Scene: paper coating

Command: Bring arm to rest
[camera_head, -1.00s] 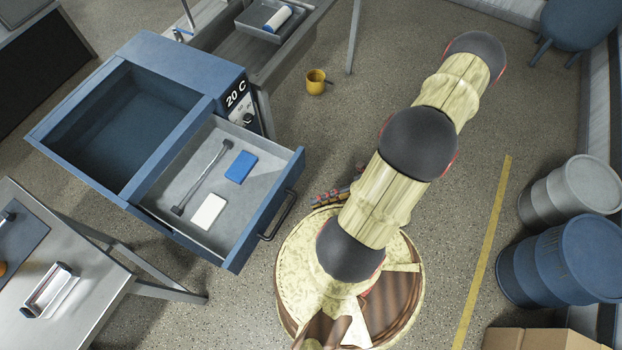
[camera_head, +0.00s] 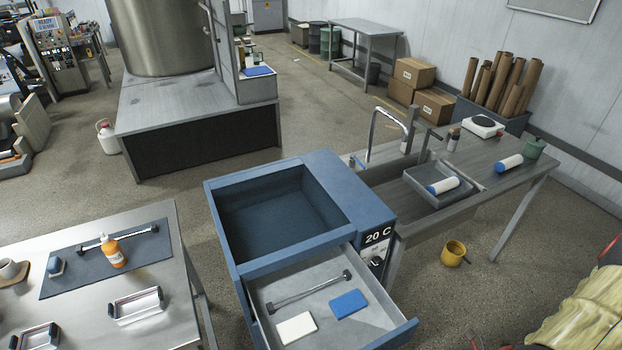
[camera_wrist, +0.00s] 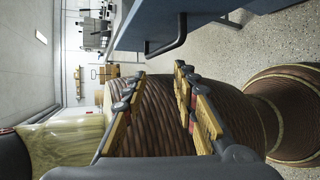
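My arm (camera_head: 585,315) shows only at the lower right edge of the head view, as a pale yellow cover. My gripper is outside that view. In the wrist view my gripper (camera_wrist: 160,72) has its two yellow-padded fingers apart with nothing between them. Behind the fingers is a brown ribbed part of my own body. The open drawer's blue front and dark handle (camera_wrist: 180,35) show beyond the fingertips, at the top of the wrist view.
The blue bath (camera_head: 285,215) has an open drawer (camera_head: 385,320) holding a metal rod, a white block and a blue block. A yellow mug (camera_head: 453,253) lies on the floor. Steel tables stand left (camera_head: 80,325) and right (camera_head: 500,200). Floor is clear behind the bath.

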